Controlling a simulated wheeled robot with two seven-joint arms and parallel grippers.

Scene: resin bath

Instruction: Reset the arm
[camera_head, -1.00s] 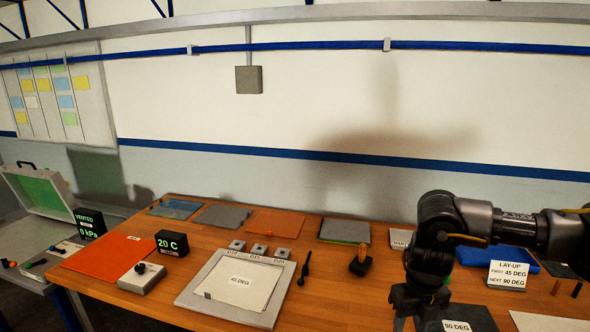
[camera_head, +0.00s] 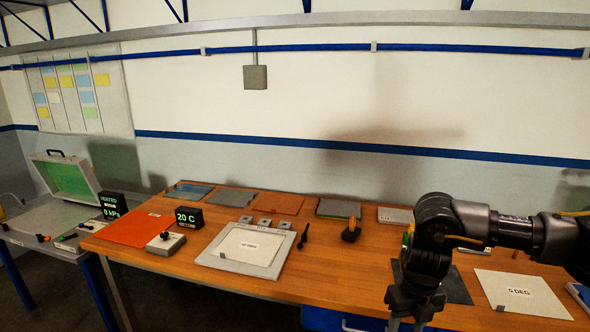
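My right arm comes in from the right edge, bent at a black joint. Its gripper (camera_head: 409,323) points down at the bottom of the view, over the front part of the wooden table. Its two fingers look apart, with nothing visible between them; the tips are near the lower picture edge. A dark sheet (camera_head: 457,291) lies on the table just behind and right of the gripper, partly hidden by it. My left arm and gripper are not in view.
On the table (camera_head: 330,275) are a framed white sheet (camera_head: 250,248), a wooden-handled tool (camera_head: 351,233), an orange sheet (camera_head: 135,228), a 20 C display (camera_head: 189,217) and a white sheet (camera_head: 530,306) marked with degrees. An open case (camera_head: 68,178) stands on the left bench.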

